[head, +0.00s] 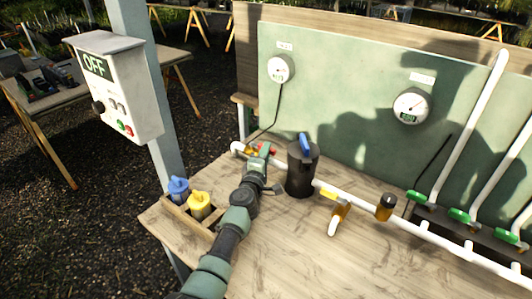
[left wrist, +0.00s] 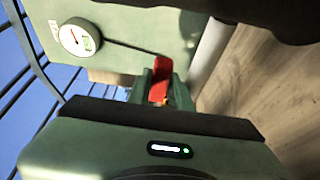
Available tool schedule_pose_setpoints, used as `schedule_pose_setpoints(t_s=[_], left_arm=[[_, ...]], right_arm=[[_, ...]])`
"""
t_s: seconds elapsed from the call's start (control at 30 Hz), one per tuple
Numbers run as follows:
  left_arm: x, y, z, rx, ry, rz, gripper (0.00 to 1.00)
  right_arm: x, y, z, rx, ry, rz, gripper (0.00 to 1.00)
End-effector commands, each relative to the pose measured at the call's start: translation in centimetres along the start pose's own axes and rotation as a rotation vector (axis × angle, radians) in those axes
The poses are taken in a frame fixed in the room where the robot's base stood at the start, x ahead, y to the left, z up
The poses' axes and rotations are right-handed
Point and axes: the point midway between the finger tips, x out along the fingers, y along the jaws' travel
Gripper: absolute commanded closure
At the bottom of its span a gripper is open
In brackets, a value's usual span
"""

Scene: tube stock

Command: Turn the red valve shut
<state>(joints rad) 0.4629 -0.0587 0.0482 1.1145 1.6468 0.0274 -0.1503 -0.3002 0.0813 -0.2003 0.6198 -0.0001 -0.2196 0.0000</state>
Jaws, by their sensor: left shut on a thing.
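The red valve (head: 272,150) sits on the white pipe at the back left of the wooden bench, mostly hidden behind my left gripper (head: 264,151). In the left wrist view its red handle (left wrist: 160,80) stands between the fingers of my left gripper (left wrist: 162,74), which is shut on it. The handle's exact angle to the pipe is hard to tell. My right gripper is in neither view.
A black canister with a blue lever (head: 303,170) stands just right of my left gripper. A wooden box (head: 175,212) with blue and yellow bottles is left of my arm. Green-handled valves (head: 459,215) line the right. A grey control box reads OFF (head: 128,85).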

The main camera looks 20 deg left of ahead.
Motion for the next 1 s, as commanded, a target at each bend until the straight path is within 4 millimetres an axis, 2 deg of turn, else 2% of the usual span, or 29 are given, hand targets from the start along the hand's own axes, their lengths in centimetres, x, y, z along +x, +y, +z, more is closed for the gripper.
schedule_pose_setpoints(t_s=[0.47, 0.73, 1.0], left_arm=[[-0.12, -0.43, 0.05, 0.000, -0.002, -0.007, 1.00], [-0.76, -0.24, -0.61, 0.004, -0.119, -0.004, 1.00], [-0.85, -0.37, -0.52, -0.001, -0.134, -0.005, 1.00]], right_arm=[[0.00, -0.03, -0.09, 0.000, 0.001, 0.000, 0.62], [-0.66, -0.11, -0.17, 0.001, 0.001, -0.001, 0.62], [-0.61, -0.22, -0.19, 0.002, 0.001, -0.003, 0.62]])
